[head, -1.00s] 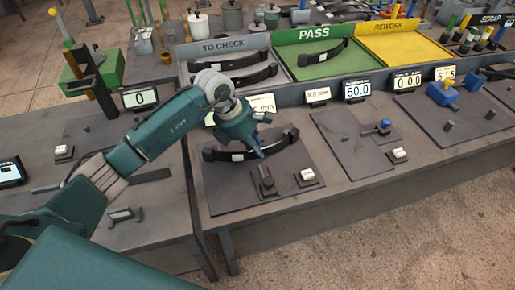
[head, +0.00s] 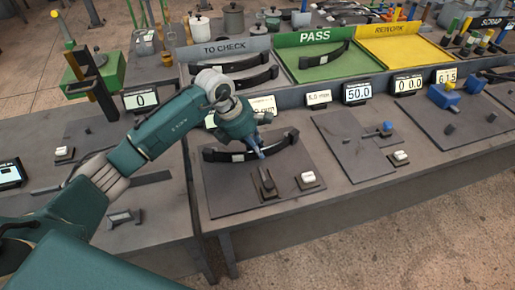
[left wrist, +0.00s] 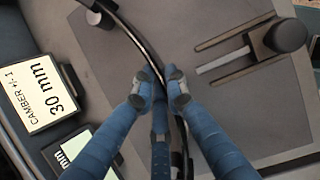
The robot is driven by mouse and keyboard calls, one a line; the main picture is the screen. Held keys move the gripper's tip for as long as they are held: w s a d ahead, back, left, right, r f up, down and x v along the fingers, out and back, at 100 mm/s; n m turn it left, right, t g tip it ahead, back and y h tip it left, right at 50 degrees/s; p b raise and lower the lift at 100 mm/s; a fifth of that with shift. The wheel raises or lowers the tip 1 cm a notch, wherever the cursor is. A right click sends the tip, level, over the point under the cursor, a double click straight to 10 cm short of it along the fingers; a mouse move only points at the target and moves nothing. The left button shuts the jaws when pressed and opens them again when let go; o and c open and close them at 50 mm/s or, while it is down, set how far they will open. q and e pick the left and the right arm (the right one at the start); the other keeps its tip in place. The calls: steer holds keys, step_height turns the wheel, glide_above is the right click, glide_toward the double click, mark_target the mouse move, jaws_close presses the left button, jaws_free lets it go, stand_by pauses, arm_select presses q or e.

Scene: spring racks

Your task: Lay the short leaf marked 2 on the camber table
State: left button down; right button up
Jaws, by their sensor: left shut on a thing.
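A dark curved leaf (head: 282,143) with a pale label patch lies across the far part of the camber table's dark plate (head: 225,196). I cannot read a number on it or tell whether it rests on the plate or hangs just above it. My left gripper (head: 261,155) is shut on the leaf near its middle. In the left wrist view, the leaf (left wrist: 132,36) runs edge-on between the two blue fingertips (left wrist: 162,88). The table's plate (left wrist: 215,30) shows below it. My right gripper is not in view.
A display (left wrist: 37,96) reads camber 30 mm. A dark slider (head: 265,183) and a white button (head: 308,178) stand on the near plate. Leaves lie in the TO CHECK bay (head: 240,66) and the green PASS bay (head: 305,70); the yellow REWORK bay (head: 405,55) looks empty.

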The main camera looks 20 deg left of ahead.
arm_select(q)
steer(key=shift+w, duration=0.15)
steer(key=c, duration=1.7)
jaws_free()
steer(key=o, duration=0.5)
steer(key=shift+s+f, duration=0.2)
steer(key=shift+f, duration=0.05)
steer(key=shift+r, duration=0.15)
step_height(320, 180, up, 8)
steer(key=p, duration=0.4)
